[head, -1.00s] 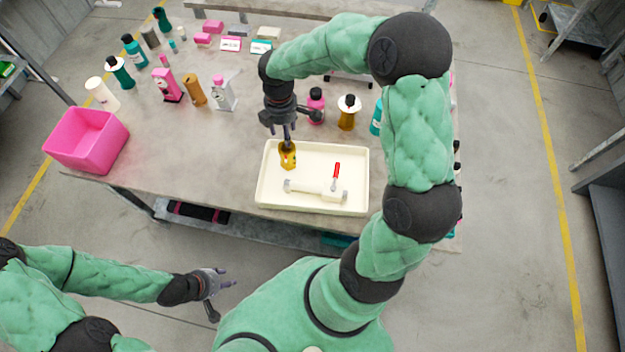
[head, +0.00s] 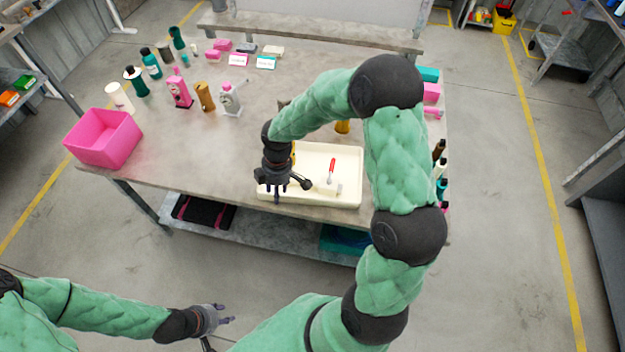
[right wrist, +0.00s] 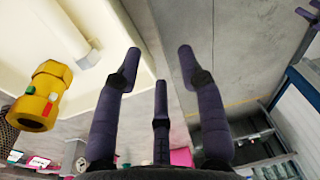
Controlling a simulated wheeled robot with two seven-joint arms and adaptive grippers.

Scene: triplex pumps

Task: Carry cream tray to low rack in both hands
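The cream tray (head: 347,155) lies on the near edge of the grey table. It holds a white fitting (head: 329,186), a red-handled piece (head: 332,168) and a yellow fitting (right wrist: 43,97), mostly hidden by my arm in the head view. My right gripper (head: 277,195) is over the tray's left front corner. In the right wrist view its fingers (right wrist: 160,70) are spread and empty, beside the tray rim. My left gripper (head: 224,314) hangs low in front of the table, away from the tray, fingers apart and empty. I cannot tell which surface is the low rack.
A pink bin (head: 104,138) stands at the table's left corner. Bottles and small boxes line the back and right edge. A shelf (head: 262,232) under the table holds a dark mat and a blue-green bin. A low dark platform (head: 556,64) stands at the far right, past open floor.

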